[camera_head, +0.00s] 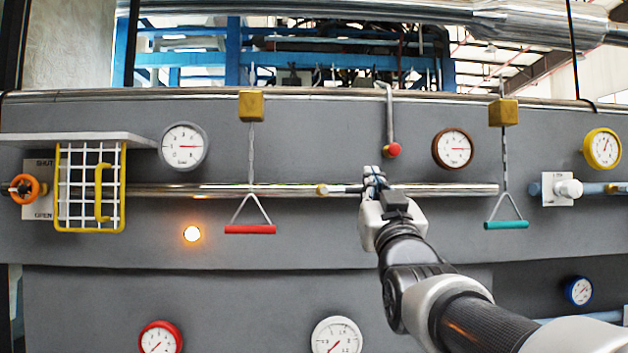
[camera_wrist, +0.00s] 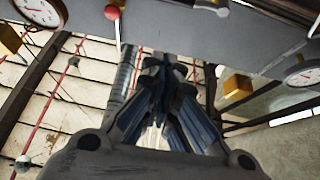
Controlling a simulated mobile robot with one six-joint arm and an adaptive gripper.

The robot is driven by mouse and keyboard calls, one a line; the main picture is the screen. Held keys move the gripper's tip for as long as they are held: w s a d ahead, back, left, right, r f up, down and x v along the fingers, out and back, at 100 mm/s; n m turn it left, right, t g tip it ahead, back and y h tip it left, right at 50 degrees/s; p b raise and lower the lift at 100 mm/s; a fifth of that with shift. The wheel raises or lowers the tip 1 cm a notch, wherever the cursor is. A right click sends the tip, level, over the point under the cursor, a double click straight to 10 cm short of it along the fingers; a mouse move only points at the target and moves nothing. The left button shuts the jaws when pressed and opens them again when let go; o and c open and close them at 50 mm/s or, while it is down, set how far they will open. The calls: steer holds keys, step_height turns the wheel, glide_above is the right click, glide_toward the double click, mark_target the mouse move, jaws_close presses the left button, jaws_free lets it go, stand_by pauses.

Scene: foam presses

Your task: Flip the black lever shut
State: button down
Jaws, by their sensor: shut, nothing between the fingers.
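I cannot clearly make out a black lever in either view. My gripper (camera_head: 373,176) is at the middle of the grey panel, in front of the horizontal silver pipe (camera_head: 450,190). Its fingers are shut with nothing between them. A brass-coloured fitting (camera_head: 322,190) on the pipe shows just left of my gripper; the stretch of pipe behind the gripper is hidden. In the wrist view the dark fingers (camera_wrist: 165,66) come together at the centre of the picture. I cannot tell whether the fingertips touch anything.
A grey rod with a red knob (camera_head: 393,150) hangs just above my gripper. A red pull handle (camera_head: 250,229) hangs to the left, a teal one (camera_head: 506,225) to the right. A yellow-framed cage (camera_head: 90,230) and an orange-rimmed wheel (camera_head: 24,188) are at far left.

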step_height(320, 180, up, 5)
steer(key=p, duration=0.4)
glide_above(348, 191)
steer(key=s+d, duration=0.2)
steer(key=s, duration=0.1)
steer(key=f, duration=0.4)
steer(key=shift+w+d, duration=0.1)
steer(key=shift+w, duration=0.15)
steer(key=shift+f+b, duration=0.1)
steer(key=shift+b, duration=0.35)
steer(key=shift+f+m+h, duration=0.15)
steer(key=shift+m+h, duration=0.25)
steer(key=shift+m, duration=0.2)
